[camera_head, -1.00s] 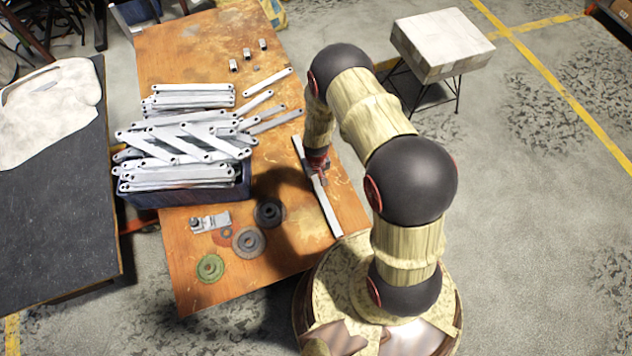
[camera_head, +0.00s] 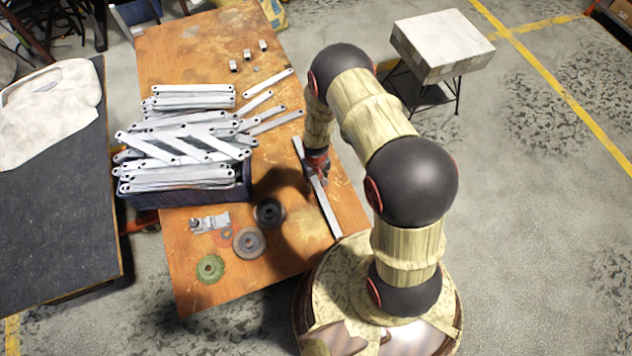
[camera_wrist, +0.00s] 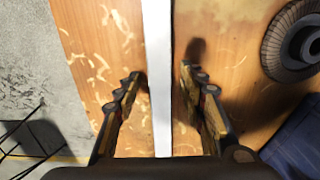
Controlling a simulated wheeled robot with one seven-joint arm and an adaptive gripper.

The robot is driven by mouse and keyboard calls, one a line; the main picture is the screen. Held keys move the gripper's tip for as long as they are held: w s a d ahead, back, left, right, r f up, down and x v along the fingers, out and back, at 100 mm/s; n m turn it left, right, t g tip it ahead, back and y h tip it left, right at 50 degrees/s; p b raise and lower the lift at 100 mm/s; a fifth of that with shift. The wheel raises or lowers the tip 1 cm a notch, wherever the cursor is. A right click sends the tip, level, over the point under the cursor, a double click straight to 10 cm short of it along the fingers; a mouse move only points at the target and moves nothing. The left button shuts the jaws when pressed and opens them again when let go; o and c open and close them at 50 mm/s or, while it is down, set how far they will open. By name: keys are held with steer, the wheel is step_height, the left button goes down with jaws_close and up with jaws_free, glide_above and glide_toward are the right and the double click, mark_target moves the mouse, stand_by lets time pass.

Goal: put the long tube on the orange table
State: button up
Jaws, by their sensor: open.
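The long tube (camera_head: 326,205) is a thin, pale, straight bar. It lies on the orange table (camera_head: 330,245) near the table's right edge in the head view. My gripper (camera_head: 317,165) is at the tube, pointing down over it. In the wrist view the tube (camera_wrist: 158,70) runs upright through the middle of the picture, between the two fingers of my gripper (camera_wrist: 160,85). The fingers stand open with a gap on each side of the tube. The tube seems to rest on the table top.
A blue crate (camera_head: 225,195) heaped with galvanized brackets (camera_head: 180,145) stands left of the tube. Grinding discs (camera_head: 249,241), a green disc (camera_head: 210,268) and a small metal tool (camera_head: 210,222) lie near the front. A white-topped stool (camera_head: 440,45) stands off to the right.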

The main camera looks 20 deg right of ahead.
step_height(320, 180, up, 11)
steer(key=p, duration=0.4)
step_height(320, 180, up, 31)
steer(key=t, duration=0.3)
glide_above(316, 183)
steer(key=w, duration=0.2)
steer(key=s+a+r+t, duration=0.1)
steer(key=s+r+t, duration=0.1)
steer(key=s+r, duration=1.8)
steer(key=shift+s+a+r+t, duration=0.25)
steer(key=shift+s+r+t, duration=0.05)
